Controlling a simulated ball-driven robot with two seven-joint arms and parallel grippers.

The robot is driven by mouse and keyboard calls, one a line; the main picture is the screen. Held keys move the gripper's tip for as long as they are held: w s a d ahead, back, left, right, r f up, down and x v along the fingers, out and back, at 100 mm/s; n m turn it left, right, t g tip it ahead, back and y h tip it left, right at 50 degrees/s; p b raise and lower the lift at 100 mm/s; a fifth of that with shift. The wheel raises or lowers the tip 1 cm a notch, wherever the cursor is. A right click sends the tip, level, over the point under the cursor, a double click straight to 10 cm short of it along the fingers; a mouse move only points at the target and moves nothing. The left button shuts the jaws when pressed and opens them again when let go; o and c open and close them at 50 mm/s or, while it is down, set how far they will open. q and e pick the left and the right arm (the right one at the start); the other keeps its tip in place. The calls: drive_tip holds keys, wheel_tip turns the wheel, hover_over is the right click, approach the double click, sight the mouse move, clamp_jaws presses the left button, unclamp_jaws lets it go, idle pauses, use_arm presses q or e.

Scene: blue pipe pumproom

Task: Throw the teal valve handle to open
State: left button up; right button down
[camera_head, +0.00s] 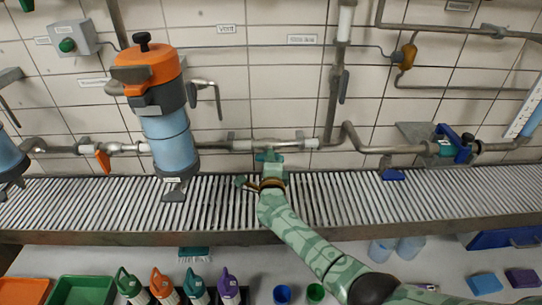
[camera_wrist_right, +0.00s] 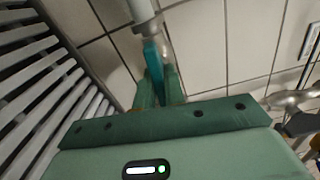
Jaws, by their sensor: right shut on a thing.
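My right arm reaches up from the lower right in the head view, across the slatted grating. My right gripper (camera_head: 269,157) is at the wall pipe, right of the large blue-and-orange canister. In the right wrist view the gripper's two green fingers (camera_wrist_right: 158,85) are shut on the teal valve handle (camera_wrist_right: 153,55), one on each side of it. The handle extends from the pale pipe fitting (camera_wrist_right: 141,12) towards the palm. In the head view the gripper largely hides the handle. My left gripper is not in view.
The pipe (camera_head: 370,149) runs along the tiled wall. The canister (camera_head: 168,135) stands left of my right gripper; an orange handle (camera_head: 103,161) is farther left. A blue valve (camera_head: 457,145) is at right. The grating (camera_head: 330,203) is mostly clear; bottles and cups stand below it.

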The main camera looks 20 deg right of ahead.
drive_tip(key=shift+a+n+p, duration=0.1)
drive_tip(key=shift+n+p, duration=0.2)
drive_tip(key=shift+n, duration=0.4)
drive_tip(key=shift+f, duration=0.15)
drive_tip(key=shift+s, duration=0.1)
drive_tip(key=c, duration=1.5)
unclamp_jaws()
